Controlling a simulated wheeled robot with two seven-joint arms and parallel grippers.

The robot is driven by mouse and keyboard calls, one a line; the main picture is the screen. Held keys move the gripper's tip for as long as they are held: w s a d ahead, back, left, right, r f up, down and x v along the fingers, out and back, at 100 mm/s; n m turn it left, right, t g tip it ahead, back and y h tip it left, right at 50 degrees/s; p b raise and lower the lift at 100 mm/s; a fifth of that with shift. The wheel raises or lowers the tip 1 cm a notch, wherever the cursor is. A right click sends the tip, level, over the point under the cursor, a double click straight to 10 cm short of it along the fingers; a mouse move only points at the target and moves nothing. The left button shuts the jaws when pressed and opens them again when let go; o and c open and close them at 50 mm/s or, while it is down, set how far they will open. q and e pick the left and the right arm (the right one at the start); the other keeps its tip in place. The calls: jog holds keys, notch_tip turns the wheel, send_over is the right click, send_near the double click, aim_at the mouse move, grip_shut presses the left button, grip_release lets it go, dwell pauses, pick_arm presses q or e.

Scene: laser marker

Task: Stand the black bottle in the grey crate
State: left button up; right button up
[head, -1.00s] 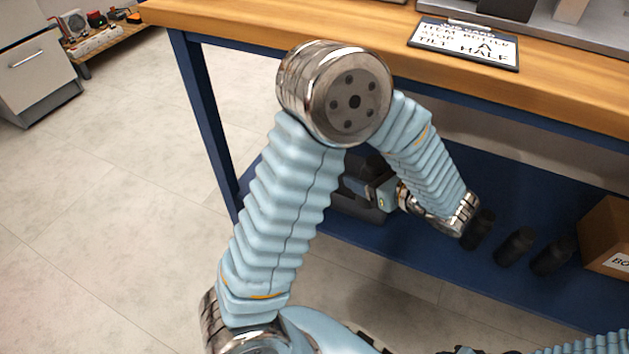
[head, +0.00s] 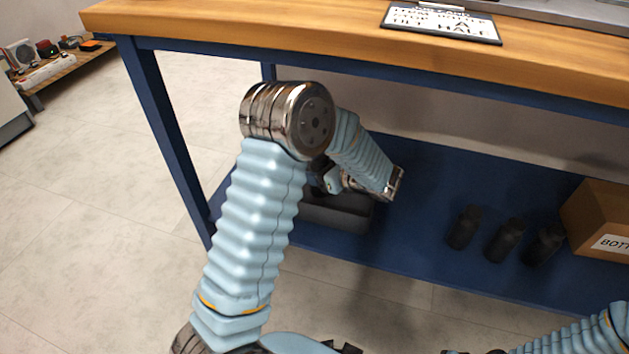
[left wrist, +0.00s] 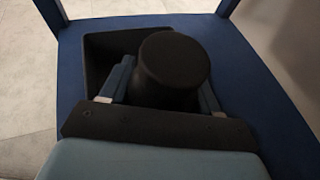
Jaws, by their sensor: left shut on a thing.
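The grey crate (head: 345,215), dark in this light, stands on the blue lower shelf under the bench, at its left end. My left gripper (head: 322,178) is at the crate, partly hidden behind my own arm in the head view. In the left wrist view my left gripper (left wrist: 163,88) is shut on a black bottle (left wrist: 172,65), with one finger on each side. The crate (left wrist: 105,50) shows behind and left of the bottle there. The bottle's lower end is hidden, so I cannot tell whether it touches the crate floor. My right gripper is out of view.
Three other black bottles (head: 505,240) stand on the blue shelf (head: 420,215), right of the crate. A cardboard box (head: 597,220) is beside them. The wooden bench top (head: 330,30) and a blue leg (head: 165,140) border the space. Shelf between crate and bottles is clear.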

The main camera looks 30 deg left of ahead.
pick_arm(q)
jog(key=f, duration=0.2)
jog(key=f+b, duration=0.1)
jog(key=f, duration=0.1)
jog(key=shift+w+a, duration=0.25)
jog(key=shift+r, duration=0.1)
jog(key=o, duration=1.1)
jog(key=shift+o, duration=0.2)
jog(key=p+v, duration=0.2)
jog(key=v, duration=1)
